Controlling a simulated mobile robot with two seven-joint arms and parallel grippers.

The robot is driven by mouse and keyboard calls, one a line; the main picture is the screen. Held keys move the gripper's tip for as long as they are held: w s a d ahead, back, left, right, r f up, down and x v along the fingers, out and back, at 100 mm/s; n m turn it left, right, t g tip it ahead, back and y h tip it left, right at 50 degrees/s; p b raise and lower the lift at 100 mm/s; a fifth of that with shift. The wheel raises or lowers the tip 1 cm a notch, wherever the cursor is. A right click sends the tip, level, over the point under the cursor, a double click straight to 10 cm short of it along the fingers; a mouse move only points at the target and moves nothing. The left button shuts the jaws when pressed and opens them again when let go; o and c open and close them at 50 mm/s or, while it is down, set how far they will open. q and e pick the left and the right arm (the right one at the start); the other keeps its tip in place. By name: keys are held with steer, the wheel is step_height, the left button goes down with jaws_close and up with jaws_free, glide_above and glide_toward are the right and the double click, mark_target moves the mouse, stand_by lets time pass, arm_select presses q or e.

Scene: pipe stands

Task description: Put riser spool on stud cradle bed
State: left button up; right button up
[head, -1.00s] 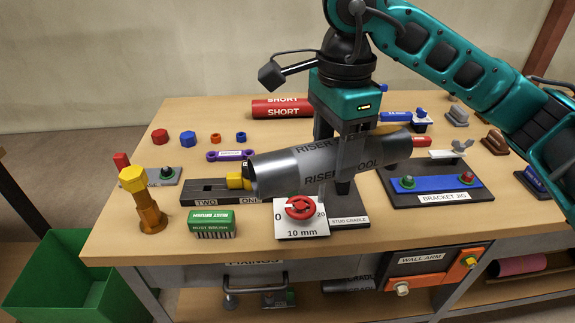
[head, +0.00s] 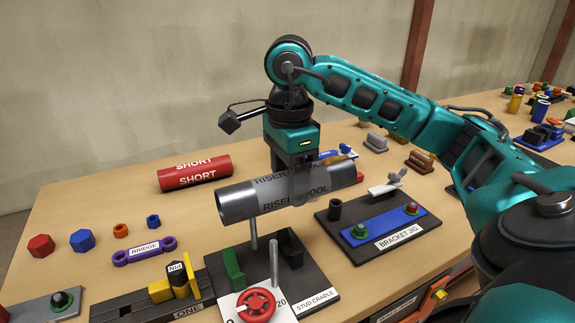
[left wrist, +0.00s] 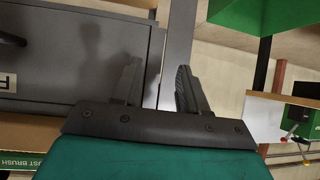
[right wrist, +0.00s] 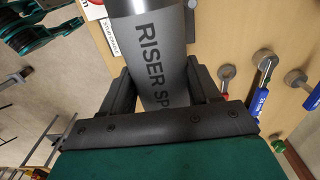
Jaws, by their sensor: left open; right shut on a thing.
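The riser spool (head: 285,192) is a grey metal pipe held nearly level in my right gripper (head: 302,182). The gripper is shut on its right half from above. The spool also fills the middle of the right wrist view (right wrist: 153,55), between the fingers (right wrist: 165,90). The stud cradle (head: 318,275) is a dark base with two upright metal studs, a green block and a dark block. The spool is above the cradle's far side, apart from its blocks; the gap to the stud tops is hard to tell. My left gripper (left wrist: 160,88) is open and empty, near a grey drawer front.
A red SHORT pipe (head: 195,174) lies behind on the left. The bracket jig (head: 378,225) stands right of the cradle. A red dial (head: 257,306) is at the cradle's front. A block marked ONE (head: 150,300) and a purple bridge (head: 145,251) are on the left.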

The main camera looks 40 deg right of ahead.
steer(key=shift+w+f, duration=0.1)
steer(key=shift+f, duration=0.75)
steer(key=shift+s+f, duration=0.15)
steer(key=shift+s, duration=0.05)
steer(key=shift+s+f+b, duration=0.1)
steer(key=shift+b, duration=0.2)
steer(key=shift+f, duration=0.4)
steer(key=shift+f+b, duration=0.65)
steer(key=shift+b, duration=0.15)
step_height(320, 180, down, 5)
steer(key=b, duration=0.3)
steer(key=shift+r+b, duration=0.2)
steer(key=shift+b, duration=0.15)
steer(key=shift+f, duration=0.35)
arm_select(q)
steer(key=f, duration=0.2)
steer(key=d+f, duration=0.1)
steer(key=f, duration=0.2)
steer(key=shift+f, duration=0.3)
